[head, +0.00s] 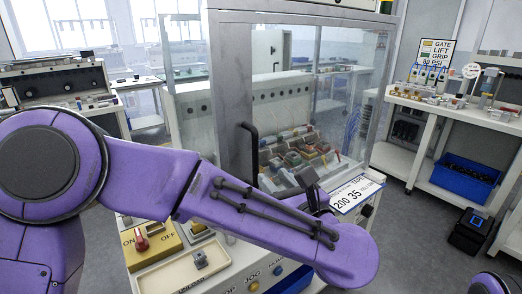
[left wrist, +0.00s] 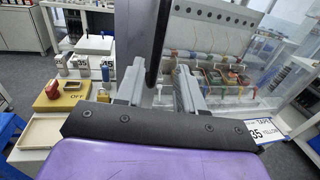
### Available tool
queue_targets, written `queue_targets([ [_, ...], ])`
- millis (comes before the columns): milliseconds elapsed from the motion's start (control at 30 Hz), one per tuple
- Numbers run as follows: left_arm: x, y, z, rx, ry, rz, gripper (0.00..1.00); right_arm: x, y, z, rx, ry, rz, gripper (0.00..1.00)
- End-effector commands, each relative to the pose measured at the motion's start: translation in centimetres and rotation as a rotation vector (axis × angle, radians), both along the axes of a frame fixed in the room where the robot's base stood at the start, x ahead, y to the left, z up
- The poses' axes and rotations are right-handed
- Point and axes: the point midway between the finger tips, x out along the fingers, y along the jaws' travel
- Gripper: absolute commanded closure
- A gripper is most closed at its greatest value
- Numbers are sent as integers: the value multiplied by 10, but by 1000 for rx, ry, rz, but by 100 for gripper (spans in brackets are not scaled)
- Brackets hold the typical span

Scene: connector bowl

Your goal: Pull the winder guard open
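The winder guard (head: 228,95) is a clear panel in a grey metal frame on the front of the machine, and it looks shut. Its black upright handle (head: 250,150) is on the frame's lower part. My left forearm crosses in front of the machine and mostly hides my left gripper in the head view. In the left wrist view, my left gripper (left wrist: 160,76) has its two grey fingers apart. The black handle (left wrist: 159,40) shows between them, with gaps at the sides; I cannot tell how deep it sits. My right gripper is not in view.
Below the guard is a control panel with a red switch on a yellow plate (head: 150,241) and a beige tray (head: 196,267). A tape label card (head: 356,194) stands at the right corner.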

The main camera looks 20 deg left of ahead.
Motion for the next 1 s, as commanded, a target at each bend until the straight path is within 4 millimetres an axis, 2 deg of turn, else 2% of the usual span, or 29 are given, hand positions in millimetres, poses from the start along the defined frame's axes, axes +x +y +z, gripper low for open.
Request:
queue_targets([
  [300,49,39,4,-10,-4,0,62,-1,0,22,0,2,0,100],
  [500,73,60,2,-7,-3,-2,62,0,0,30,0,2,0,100],
  [833,78,65,-1,-4,-3,-3,62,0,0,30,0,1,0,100],
  [867,78,65,-1,-4,-3,-3,69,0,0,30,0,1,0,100],
  [900,78,65,0,-4,-3,-2,82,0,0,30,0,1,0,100],
  [967,78,65,0,-3,-3,-2,100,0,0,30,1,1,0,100],
  [1000,78,65,0,-3,-3,-2,100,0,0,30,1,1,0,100],
])
